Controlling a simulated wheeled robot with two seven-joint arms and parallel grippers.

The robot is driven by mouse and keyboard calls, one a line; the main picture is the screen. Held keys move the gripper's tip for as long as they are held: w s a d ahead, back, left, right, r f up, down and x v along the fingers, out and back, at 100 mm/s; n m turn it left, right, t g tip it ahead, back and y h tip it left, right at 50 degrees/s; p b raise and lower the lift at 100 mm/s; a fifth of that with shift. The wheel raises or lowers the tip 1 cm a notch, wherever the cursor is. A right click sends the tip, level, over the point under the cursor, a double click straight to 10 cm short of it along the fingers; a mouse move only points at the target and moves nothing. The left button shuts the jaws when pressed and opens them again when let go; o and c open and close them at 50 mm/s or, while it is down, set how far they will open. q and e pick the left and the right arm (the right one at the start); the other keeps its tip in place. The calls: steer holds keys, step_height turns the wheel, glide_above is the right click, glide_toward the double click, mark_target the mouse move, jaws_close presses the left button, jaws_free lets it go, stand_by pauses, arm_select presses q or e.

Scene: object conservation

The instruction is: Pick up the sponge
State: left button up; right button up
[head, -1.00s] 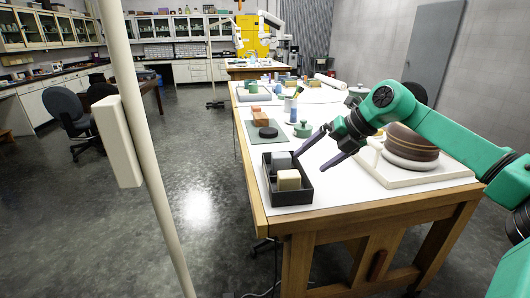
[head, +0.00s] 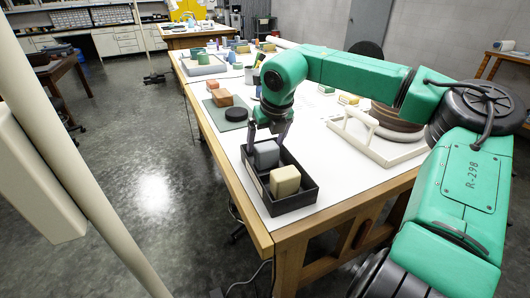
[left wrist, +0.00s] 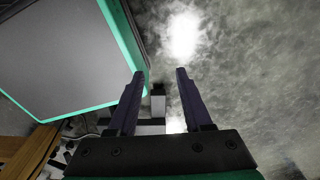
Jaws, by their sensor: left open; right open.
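A black open tray (head: 292,205) stands at the table's near left corner. It holds a grey block (head: 266,154) at its far end and a cream block (head: 285,181) at its near end. The cream block looks like a sponge, but I cannot tell for sure which of the two it is. My right gripper (head: 266,142) is open and points down at the grey block, its fingers on either side of the block's top; contact cannot be told. My left gripper (left wrist: 160,74) is open and empty over the floor in the left wrist view.
Behind the tray, a green mat (head: 222,121) bears reddish blocks (head: 219,96) and a black disc (head: 236,114). A pale pole (head: 90,180) stands at left. White tabletop between tray and board is clear.

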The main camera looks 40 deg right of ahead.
mark_target(266, 145)
steer(key=x, duration=0.1)
steer(key=p+x, duration=0.1)
steer(key=x, duration=0.2)
steer(key=shift+s+f, duration=0.15)
steer(key=shift+s, duration=0.1)
steer(key=shift+w+d+f, duration=0.15)
steer(key=shift+w+f, duration=0.05)
steer(key=shift+f, duration=0.15)
arm_select(q)
steer(key=shift+w+r, duration=0.65)
steer(key=shift+r, duration=0.25)
arm_select(e)
steer(key=c, duration=1.1)
steer(key=shift+r, duration=0.5)
arm_select(q)
steer(key=shift+d+f, duration=0.1)
steer(key=shift+f, duration=0.25)
arm_select(e)
step_height(266, 145, up, 19)
steer(key=shift+r, duration=0.1)
